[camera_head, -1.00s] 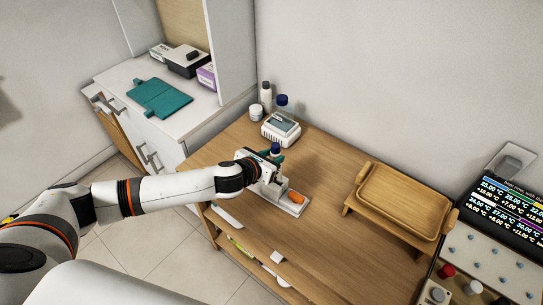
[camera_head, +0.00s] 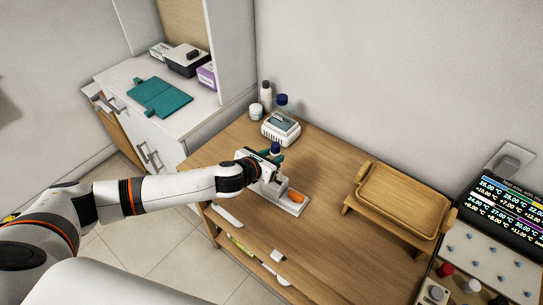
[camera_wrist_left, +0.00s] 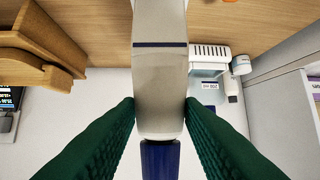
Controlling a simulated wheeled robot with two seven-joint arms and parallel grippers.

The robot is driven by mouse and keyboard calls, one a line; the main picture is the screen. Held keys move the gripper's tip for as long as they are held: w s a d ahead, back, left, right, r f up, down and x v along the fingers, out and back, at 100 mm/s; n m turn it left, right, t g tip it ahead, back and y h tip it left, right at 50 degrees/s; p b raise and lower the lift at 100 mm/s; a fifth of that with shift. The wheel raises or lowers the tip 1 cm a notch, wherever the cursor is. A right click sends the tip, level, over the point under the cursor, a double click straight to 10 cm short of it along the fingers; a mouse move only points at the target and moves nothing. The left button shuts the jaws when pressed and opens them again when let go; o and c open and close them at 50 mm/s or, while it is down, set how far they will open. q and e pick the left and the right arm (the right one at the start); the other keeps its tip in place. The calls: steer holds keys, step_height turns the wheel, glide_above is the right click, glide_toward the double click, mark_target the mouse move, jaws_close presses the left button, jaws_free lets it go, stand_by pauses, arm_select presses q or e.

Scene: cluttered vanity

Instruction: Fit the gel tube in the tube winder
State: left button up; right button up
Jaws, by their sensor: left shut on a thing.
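My left gripper (camera_head: 272,165) is shut on the gel tube, above the front left part of the wooden table. In the left wrist view, its green fingers (camera_wrist_left: 161,115) press both sides of the pale tube (camera_wrist_left: 160,80). The tube has a dark band and a blue cap (camera_wrist_left: 160,158). In the head view, only the blue cap (camera_head: 275,148) shows clearly above the fingers. The tube winder, a white base (camera_head: 295,208) with an orange part (camera_head: 298,195), is just below and right of the gripper. The gripper hides the tube's lower end and whether it touches the winder. My right gripper is not in view.
A white device (camera_head: 281,128) and several bottles stand at the back left of the table. A wooden tray (camera_head: 398,201) on a stand is at the right. A white cabinet (camera_head: 135,100) is at the left. The table between winder and tray is clear.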

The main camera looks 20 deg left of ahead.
arm_select(q)
steer(key=shift+f+b, duration=0.75)
steer(key=shift+f, duration=0.85)
steer(key=o, duration=1.2)
steer(key=shift+s+r, duration=0.1)
steer(key=b+v, duration=0.1)
steer(key=v, duration=1)
steer(key=shift+s+r, duration=0.2)
steer(key=shift+s, duration=0.1)
